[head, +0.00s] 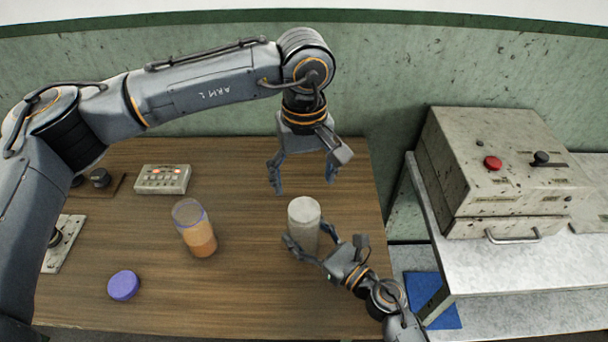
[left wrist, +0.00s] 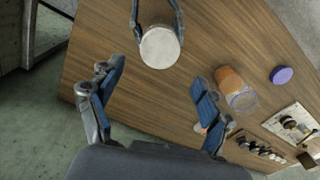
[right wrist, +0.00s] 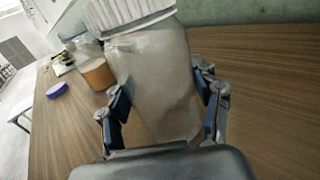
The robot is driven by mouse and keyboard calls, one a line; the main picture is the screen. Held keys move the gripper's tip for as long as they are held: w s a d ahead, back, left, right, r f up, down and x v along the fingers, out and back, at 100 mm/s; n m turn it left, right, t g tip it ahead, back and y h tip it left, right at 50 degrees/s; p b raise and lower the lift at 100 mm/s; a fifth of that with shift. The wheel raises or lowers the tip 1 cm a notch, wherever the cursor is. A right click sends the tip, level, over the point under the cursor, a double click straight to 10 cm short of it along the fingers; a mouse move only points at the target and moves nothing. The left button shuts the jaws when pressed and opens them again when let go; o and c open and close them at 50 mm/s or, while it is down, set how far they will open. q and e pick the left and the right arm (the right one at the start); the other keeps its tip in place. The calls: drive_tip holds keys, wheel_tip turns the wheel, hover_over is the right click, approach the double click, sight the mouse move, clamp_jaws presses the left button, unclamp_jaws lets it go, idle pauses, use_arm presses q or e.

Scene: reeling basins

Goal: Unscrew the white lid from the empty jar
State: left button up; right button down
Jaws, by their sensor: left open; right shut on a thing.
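The empty jar (head: 304,238) is clear and stands upright on the wooden table with the white lid (head: 304,210) on top. In the right wrist view the jar (right wrist: 155,85) fills the middle, with the ribbed white lid (right wrist: 125,12) at the top edge. My right gripper (head: 322,250) is shut on the jar's body, a finger on either side. My left gripper (head: 304,188) is open and empty, pointing down above and behind the lid. In the left wrist view the lid (left wrist: 160,47) lies beyond the open fingers, apart from them.
A jar with orange contents (head: 198,235) stands left of the empty jar. A purple lid (head: 123,285) lies on the table (head: 250,295) nearby. A button box (head: 162,179) sits at the back left. A machine with a red button (head: 493,163) stands on a separate bench at right.

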sight(304, 209)
use_arm(q)
drive_tip(key=m, duration=1.1)
drive_tip(key=shift+m, duration=0.4)
drive_tip(key=shift+f, duration=0.55)
wheel_tip(304, 209, down, 7)
drive_tip(key=shift+r, duration=0.1)
